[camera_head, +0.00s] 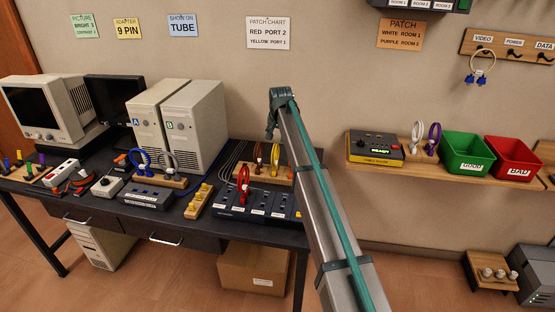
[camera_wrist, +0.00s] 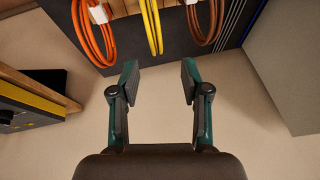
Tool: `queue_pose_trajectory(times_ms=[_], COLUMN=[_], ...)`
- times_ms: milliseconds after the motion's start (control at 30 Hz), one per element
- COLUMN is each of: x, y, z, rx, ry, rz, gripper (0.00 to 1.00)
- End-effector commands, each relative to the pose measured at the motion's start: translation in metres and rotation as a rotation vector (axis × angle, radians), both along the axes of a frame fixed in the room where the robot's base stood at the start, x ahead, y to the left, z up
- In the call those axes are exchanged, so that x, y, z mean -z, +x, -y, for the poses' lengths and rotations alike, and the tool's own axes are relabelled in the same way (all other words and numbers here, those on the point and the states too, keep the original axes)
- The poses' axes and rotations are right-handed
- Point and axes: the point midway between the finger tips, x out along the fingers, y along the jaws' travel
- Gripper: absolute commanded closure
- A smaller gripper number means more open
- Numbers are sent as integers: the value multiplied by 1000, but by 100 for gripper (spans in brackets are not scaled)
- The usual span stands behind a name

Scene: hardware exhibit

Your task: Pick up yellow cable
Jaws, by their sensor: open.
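The yellow cable (camera_head: 275,155) stands on a wooden rack (camera_head: 265,176) on the dark desk. In the wrist view the yellow cable (camera_wrist: 152,25) hangs as a loop at top middle, between an orange-red cable (camera_wrist: 88,35) and a brown cable (camera_wrist: 203,22). The brown cable (camera_head: 258,152) also shows in the head view. My gripper (camera_wrist: 158,82) is open and empty, with its fingertips apart from the yellow cable and roughly in line with it. In the head view my gripper (camera_head: 272,130) is just above the rack, partly hidden by its own arm.
A dark patch panel (camera_head: 260,204) with a red cable (camera_head: 243,182) plugged in lies in front of the rack. Two beige computer towers (camera_head: 195,125) stand to the left. A wall shelf (camera_head: 440,172) at right carries green (camera_head: 467,153) and red (camera_head: 512,158) bins.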

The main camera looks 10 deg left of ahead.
Motion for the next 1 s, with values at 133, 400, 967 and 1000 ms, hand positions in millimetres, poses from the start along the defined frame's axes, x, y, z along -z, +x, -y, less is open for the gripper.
queue_pose_trajectory(times_ms=[133, 400, 967, 1000], x=[14, 32, 67, 67], y=[6, 10, 21, 21], z=[-2, -2, -5, -5], rx=[-1, -2, -2, -2], ry=[-1, -2, -1, -1], rz=[0, -1, 0, 0], gripper=[54, 54, 60, 67])
